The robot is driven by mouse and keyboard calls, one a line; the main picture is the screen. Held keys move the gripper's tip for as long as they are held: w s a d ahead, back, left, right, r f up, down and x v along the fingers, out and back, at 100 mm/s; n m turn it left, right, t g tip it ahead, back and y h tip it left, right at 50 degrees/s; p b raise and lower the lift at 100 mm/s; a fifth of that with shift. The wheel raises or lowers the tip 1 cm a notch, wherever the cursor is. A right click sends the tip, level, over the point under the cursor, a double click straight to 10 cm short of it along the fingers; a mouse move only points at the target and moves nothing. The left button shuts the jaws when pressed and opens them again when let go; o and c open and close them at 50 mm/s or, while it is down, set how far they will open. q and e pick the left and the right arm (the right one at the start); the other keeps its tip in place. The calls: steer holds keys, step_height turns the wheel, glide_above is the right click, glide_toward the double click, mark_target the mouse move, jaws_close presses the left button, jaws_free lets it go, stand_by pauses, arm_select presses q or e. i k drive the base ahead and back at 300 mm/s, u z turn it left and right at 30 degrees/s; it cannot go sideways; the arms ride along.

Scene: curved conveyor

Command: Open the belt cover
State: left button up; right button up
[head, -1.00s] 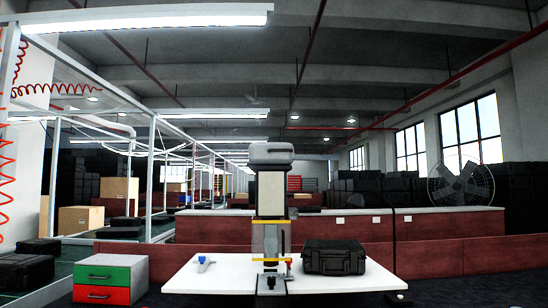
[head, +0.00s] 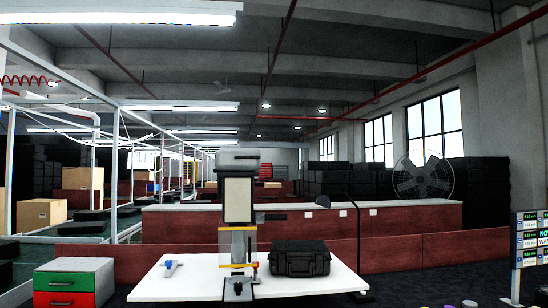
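A bench machine like a drill press stands upright on a white table (head: 190,283) ahead of me. Its grey top housing (head: 239,159), which looks like the belt cover, sits on the column and appears shut. Below it are a pale front panel (head: 238,198) and a clear guard with yellow edges (head: 238,245). Neither of my grippers shows in this view.
A black case (head: 299,260) lies right of the machine, and a small blue-and-white tool (head: 171,267) lies left. A green-and-red drawer box (head: 74,284) stands left of the table. A display screen (head: 531,240) stands at far right. Low red partitions run behind the table.

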mark_target(227, 159)
steer(key=z, duration=1.9)
steer(key=i, duration=2.15)
steer(key=u, duration=3.35)
